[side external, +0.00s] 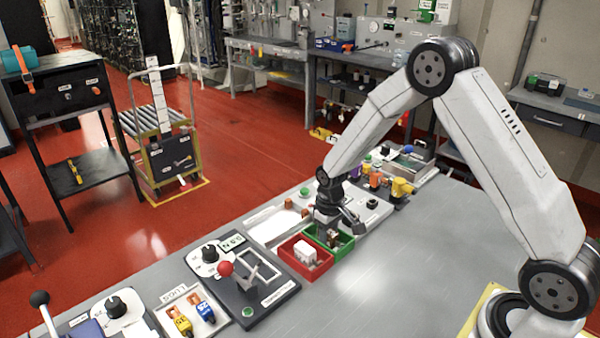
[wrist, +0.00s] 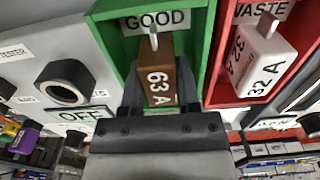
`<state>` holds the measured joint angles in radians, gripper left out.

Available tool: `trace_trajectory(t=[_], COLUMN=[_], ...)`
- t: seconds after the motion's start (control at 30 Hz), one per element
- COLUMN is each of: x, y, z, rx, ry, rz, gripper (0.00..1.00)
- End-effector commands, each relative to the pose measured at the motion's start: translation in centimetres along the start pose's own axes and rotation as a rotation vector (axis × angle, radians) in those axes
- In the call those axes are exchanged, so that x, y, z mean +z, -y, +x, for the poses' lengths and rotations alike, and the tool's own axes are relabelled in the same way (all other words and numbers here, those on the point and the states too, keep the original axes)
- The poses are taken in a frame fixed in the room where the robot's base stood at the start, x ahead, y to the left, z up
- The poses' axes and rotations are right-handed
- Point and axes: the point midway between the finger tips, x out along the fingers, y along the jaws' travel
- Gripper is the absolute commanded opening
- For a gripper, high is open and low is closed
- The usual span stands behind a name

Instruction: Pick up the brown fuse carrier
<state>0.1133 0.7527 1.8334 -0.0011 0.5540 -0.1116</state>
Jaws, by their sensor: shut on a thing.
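The brown fuse carrier (wrist: 158,78), marked 63 A, is between the jaws of my gripper (wrist: 160,100) in the wrist view. My gripper is shut on it. The carrier shows against the inside of the green bin (wrist: 102,32) labelled GOOD; I cannot tell whether it touches the bin floor. In the side external view my gripper (side external: 332,228) is down at the green bin (side external: 343,252), and the carrier is mostly hidden there.
A red bin (side external: 300,272) labelled WASTE stands beside the green bin and holds a white fuse carrier (wrist: 262,58) marked 32 A. A panel with a red-ball lever (side external: 226,269) stands nearby.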

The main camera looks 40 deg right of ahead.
Motion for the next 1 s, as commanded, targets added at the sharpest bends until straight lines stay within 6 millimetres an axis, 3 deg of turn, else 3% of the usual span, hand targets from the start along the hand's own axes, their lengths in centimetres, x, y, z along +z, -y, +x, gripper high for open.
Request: trace_trajectory(t=[0.37, 0.87, 1.0], x=[0.0, 4.7, 6.8], y=[0.0, 0.4, 0.6], z=[-3.1, -8.7, -9.7], rx=[-0.001, 0.0, -0.001], ry=[-0.002, -0.002, 0.0], rz=[-0.001, 0.0, 0.0], gripper=[0.0, 0.0, 0.0])
